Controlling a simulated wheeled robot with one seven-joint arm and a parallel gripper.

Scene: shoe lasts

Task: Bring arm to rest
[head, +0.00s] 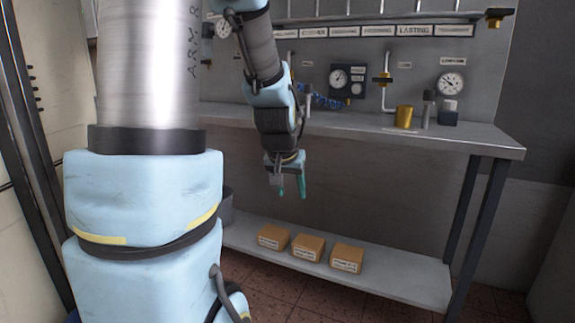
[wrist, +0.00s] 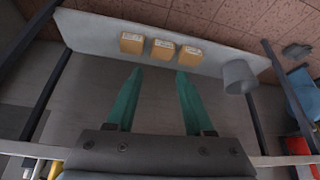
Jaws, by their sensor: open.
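My gripper (head: 289,190) hangs pointing down in front of the workbench, below the level of its top. In the wrist view my gripper (wrist: 158,80) shows two green fingers standing apart with nothing between them. It is open and empty. My arm crosses the left of the head view and hides part of the bench.
The grey workbench (head: 470,143) carries a brass cylinder (head: 404,116) and small fittings; gauges hang behind. Three cardboard boxes (head: 308,246) sit on its lower shelf (head: 400,284), also seen in the wrist view (wrist: 95,35). A grey bin (wrist: 238,77) stands near one shelf end.

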